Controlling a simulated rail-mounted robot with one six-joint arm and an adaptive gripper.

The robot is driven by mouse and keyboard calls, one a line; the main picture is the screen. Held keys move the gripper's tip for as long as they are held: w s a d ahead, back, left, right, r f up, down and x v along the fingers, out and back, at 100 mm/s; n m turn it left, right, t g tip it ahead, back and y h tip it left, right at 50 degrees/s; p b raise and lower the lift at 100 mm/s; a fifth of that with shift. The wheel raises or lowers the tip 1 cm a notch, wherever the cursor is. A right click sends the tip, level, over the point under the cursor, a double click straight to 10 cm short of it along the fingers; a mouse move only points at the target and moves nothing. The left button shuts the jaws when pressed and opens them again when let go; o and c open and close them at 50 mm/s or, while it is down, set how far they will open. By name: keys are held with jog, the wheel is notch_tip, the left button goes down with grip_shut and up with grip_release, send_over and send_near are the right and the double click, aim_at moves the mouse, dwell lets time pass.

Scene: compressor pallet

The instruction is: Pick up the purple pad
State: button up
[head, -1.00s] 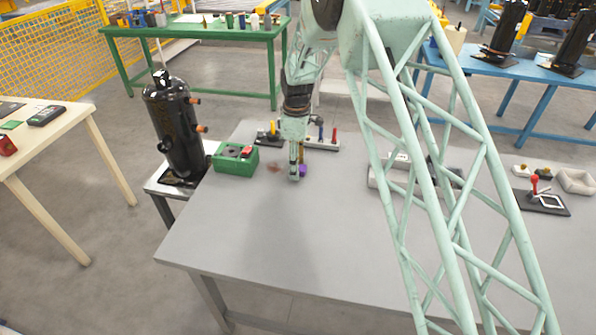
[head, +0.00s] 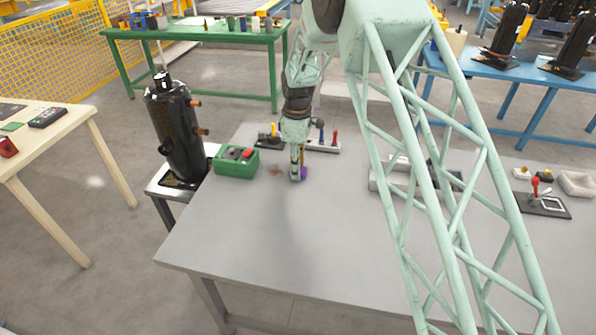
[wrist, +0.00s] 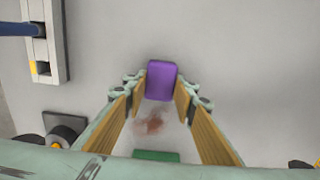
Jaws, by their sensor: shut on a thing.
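The purple pad (wrist: 161,80) is a small rounded block seen between the two finger tips in the wrist view. In the head view the purple pad (head: 304,172) shows as a small patch beside the finger. My gripper (head: 298,176) is low over the grey table, pointing down. In the wrist view my gripper (wrist: 160,84) is shut on the pad, with a finger against each side. Whether the pad still touches the table is hard to tell.
A green box (head: 236,162) with a red part stands left of my gripper. A tool rack (head: 322,146) lies behind it, and a black compressor (head: 175,130) stands at the left. The grey table (head: 270,235) is clear in front, with a brownish stain (wrist: 151,123) nearby.

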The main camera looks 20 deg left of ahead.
jog(key=shift+r+p, duration=0.4)
jog(key=shift+r, duration=1.25)
jog(key=shift+d+r, duration=0.1)
jog(key=shift+r, duration=0.05)
jog(key=s+d, duration=0.3)
jog(key=d, duration=0.1)
jog(key=s+d+r+p, duration=0.1)
jog(key=s+d, duration=0.2)
jog(key=d, duration=0.1)
jog(key=s+d, duration=0.4)
jog(key=shift+s+d+r, duration=0.1)
jog(key=shift+r, duration=0.1)
jog(key=shift+c, duration=0.2)
